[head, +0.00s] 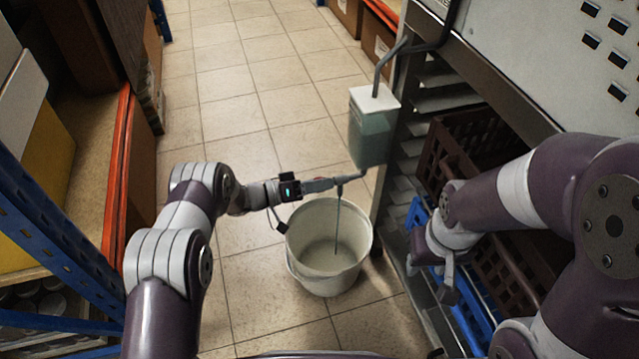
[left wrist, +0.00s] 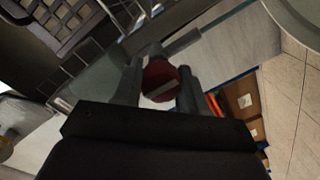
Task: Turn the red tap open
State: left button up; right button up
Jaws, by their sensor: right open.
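The red tap (left wrist: 160,79) is a round knob with a pale strip across it, seen between my left fingers in the left wrist view. My left gripper (head: 326,184) reaches in under the clear tank (head: 371,130); in the left wrist view its fingers (left wrist: 160,88) lie close against both sides of the knob. In the head view the knob is hidden by the gripper. A thin bluish stream (head: 338,222) runs from the tap down into the white bucket (head: 303,268). My right gripper (head: 447,289) hangs away from the tap, beside the rack, holding nothing visible.
A metal rack with a brown crate (head: 455,146) and a blue crate (head: 462,310) stands at the right, close to my right arm. A shelf with an orange edge (head: 117,180) stands at the left. The tiled floor (head: 236,85) between them is clear beyond the bucket.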

pick_arm(q)
jog(key=o, duration=0.3)
jog(key=shift+o, duration=0.2)
jog(key=shift+a+r, duration=0.1)
jog(key=shift+a, duration=0.2)
jog(key=p+v, duration=0.4)
jog(key=v, duration=0.8)
jog(key=shift+s+a, duration=0.15)
